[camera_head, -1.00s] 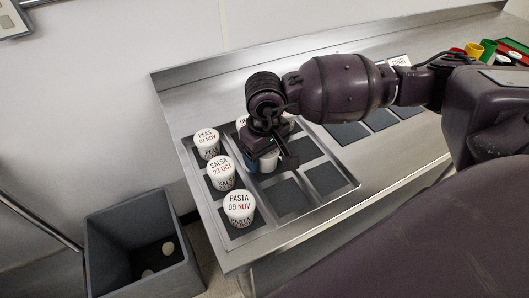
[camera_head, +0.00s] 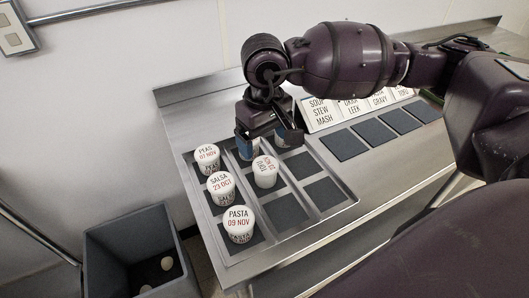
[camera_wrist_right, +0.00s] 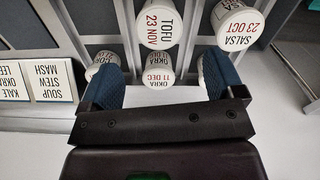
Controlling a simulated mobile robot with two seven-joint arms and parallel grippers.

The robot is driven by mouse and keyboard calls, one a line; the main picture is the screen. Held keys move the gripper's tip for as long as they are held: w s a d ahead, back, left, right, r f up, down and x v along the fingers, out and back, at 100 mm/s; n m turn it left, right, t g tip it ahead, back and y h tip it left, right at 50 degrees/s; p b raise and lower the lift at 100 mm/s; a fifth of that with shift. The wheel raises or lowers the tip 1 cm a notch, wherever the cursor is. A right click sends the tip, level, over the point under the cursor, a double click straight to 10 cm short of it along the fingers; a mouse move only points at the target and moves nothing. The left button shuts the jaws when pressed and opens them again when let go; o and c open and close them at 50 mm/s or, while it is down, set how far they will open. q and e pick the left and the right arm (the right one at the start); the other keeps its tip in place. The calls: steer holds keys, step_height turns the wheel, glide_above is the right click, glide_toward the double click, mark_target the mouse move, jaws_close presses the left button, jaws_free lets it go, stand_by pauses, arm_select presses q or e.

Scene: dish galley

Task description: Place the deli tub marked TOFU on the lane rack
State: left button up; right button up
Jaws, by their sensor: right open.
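The deli tub marked TOFU (camera_head: 265,174) stands upright in the middle column of a sunken tray (camera_head: 262,238), beside the SALSA tub. In the right wrist view it shows as TOFU 23 NOV (camera_wrist_right: 160,20), beyond the fingertips. My right gripper (camera_head: 267,143) is open over the tray's back row. In the right wrist view its blue-padded fingers (camera_wrist_right: 160,80) stand either side of a tub marked OKRA 11 DEC (camera_wrist_right: 159,76); contact cannot be told. The lane rack, dark lanes (camera_head: 343,145) with signs behind, lies to the right. My left gripper is not in view.
PEAS (camera_head: 207,158), SALSA (camera_head: 221,188) and PASTA (camera_head: 239,225) tubs fill the tray's left column. Another tub (camera_wrist_right: 103,62) stands beside the left finger in the wrist view. Front right tray cells are empty. A grey bin (camera_head: 140,250) stands on the floor at left.

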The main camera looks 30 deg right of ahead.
steer(key=shift+r, duration=1.1)
steer(key=shift+r, duration=0.1)
